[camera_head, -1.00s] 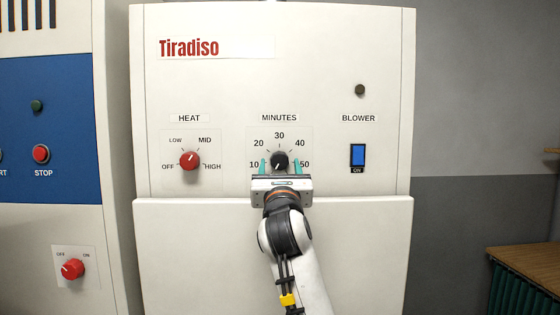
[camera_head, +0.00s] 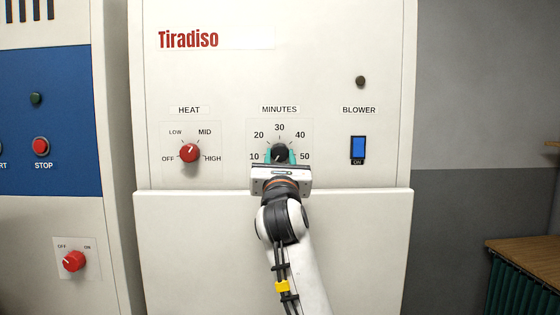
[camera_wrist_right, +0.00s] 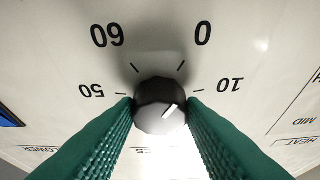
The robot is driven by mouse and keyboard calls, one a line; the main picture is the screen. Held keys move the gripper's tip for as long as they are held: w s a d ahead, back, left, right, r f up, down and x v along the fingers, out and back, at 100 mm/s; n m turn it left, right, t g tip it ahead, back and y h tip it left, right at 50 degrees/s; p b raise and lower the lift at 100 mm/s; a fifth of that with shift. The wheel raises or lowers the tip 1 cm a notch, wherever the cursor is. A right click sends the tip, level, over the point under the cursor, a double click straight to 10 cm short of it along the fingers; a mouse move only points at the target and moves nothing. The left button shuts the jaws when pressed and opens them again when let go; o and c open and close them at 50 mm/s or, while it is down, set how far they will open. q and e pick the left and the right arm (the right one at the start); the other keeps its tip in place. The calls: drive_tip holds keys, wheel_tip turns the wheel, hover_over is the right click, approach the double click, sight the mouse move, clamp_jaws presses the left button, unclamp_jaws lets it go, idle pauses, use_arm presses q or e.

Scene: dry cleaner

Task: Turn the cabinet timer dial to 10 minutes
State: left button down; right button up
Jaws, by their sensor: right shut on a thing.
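The timer dial (camera_head: 279,153) is a dark round knob under the word MINUTES on the white cabinet (camera_head: 270,245). My right gripper (camera_head: 279,157) has its green fingers on either side of it, shut on the dial. In the right wrist view, upside down, the dial (camera_wrist_right: 160,104) sits between the two fingertips (camera_wrist_right: 160,110). Its white pointer line slants toward the 0 and 10 side, seemingly between those marks; the exact reading is unclear. In the head view the gripper hides the dial's lower part. My left gripper is not in view.
A red HEAT knob (camera_head: 190,153) is left of the dial, and a blue BLOWER switch (camera_head: 358,150) is right of it. A protruding lower panel edge runs beneath the controls. A blue-fronted machine (camera_head: 60,110) stands at left, and a wooden-topped counter (camera_head: 525,250) at lower right.

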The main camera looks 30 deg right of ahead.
drive_tip(key=m+b, duration=0.1)
drive_tip(key=m, duration=0.1)
drive_tip(key=m+g+h+b, duration=0.1)
drive_tip(key=m, duration=0.1)
drive_tip(key=shift+w+a+f+g, duration=0.1)
drive_tip(key=shift+a+f+g, duration=0.1)
drive_tip(key=shift+g, duration=0.1)
drive_tip(key=m+g+h+b, duration=0.1)
drive_tip(key=m, duration=0.2)
drive_tip(key=shift+m+b, duration=0.3)
drive_tip(key=shift+m, duration=0.1)
drive_tip(key=shift+w+a+r+m+g+h+b, duration=0.1)
drive_tip(key=shift+m+g+h+b, duration=0.3)
drive_tip(key=shift+m, duration=0.4)
drive_tip(key=shift+s+d+r+m+g+h+b, duration=0.15)
drive_tip(key=shift+m+g, duration=0.3)
drive_tip(key=shift+m, duration=0.35)
drive_tip(key=shift+w+a+m+g+h+b, duration=0.15)
drive_tip(key=shift+m+g+b, duration=0.25)
drive_tip(key=shift+m, duration=0.4)
drive_tip(key=o, duration=1)
